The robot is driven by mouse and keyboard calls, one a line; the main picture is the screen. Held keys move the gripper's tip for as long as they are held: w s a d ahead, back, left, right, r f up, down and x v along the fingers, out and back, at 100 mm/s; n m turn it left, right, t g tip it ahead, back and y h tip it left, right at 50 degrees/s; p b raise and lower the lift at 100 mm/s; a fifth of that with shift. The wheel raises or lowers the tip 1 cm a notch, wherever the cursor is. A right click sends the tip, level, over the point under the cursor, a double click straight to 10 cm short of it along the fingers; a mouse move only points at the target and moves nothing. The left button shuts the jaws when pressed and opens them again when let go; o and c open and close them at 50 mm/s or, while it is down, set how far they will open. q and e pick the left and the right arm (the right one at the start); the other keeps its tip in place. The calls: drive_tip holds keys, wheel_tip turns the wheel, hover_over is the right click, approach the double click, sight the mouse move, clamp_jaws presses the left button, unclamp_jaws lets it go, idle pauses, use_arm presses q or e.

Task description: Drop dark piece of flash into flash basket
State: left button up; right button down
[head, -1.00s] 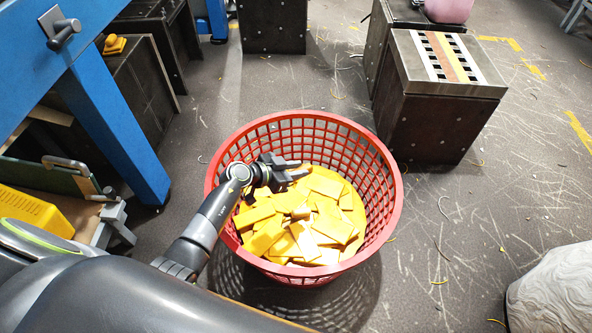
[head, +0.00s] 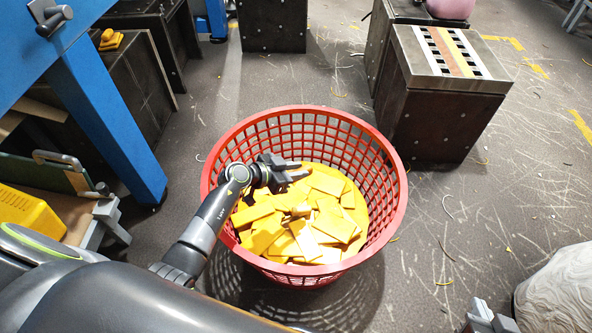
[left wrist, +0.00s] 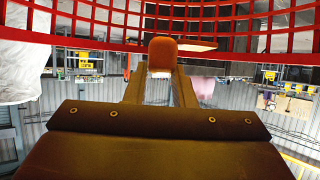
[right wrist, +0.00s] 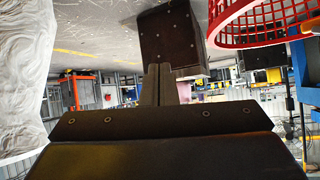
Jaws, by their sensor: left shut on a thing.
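The flash basket (head: 385,215) is a red plastic lattice basket on the floor, partly filled with yellow-orange pieces. My left gripper (head: 297,170) reaches in from the left, inside the rim and above the pieces. In the left wrist view its fingers (left wrist: 161,88) are shut on a small orange-brown piece of flash (left wrist: 162,53), with the red lattice behind. That piece cannot be made out clearly in the head view. My right gripper (head: 485,318) just shows at the bottom right edge of the head view. In the right wrist view its fingers (right wrist: 159,85) are together and empty.
A dark box with a striped metal top (head: 440,110) stands behind the basket to the right. A blue frame (head: 110,125) stands at the left. A pale wrapped bulk (head: 560,290) is at the lower right. Scratched floor with thin scraps lies open between them.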

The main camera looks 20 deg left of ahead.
use_arm(q)
drive_tip(key=shift+f, duration=0.1)
use_arm(e)
drive_tip(key=shift+w+d+r+t, duration=0.1)
drive_tip(key=shift+w+r+t, duration=0.4)
drive_tip(key=shift+r, duration=0.2)
use_arm(q)
drive_tip(key=o, duration=1)
drive_tip(key=shift+o, duration=0.2)
use_arm(e)
drive_tip(key=shift+s, duration=0.1)
use_arm(q)
drive_tip(key=p+v, duration=0.6)
drive_tip(key=v, duration=1.1)
drive_tip(key=shift+a, duration=0.15)
use_arm(e)
drive_tip(key=s+f+g, duration=0.9)
drive_tip(key=s+f, duration=0.2)
drive_tip(key=f, duration=0.1)
drive_tip(key=shift+s+a+g+y, duration=0.3)
drive_tip(key=shift+s+a, duration=0.1)
drive_tip(key=shift+a, duration=0.05)
use_arm(q)
drive_tip(key=shift+s, duration=0.15)
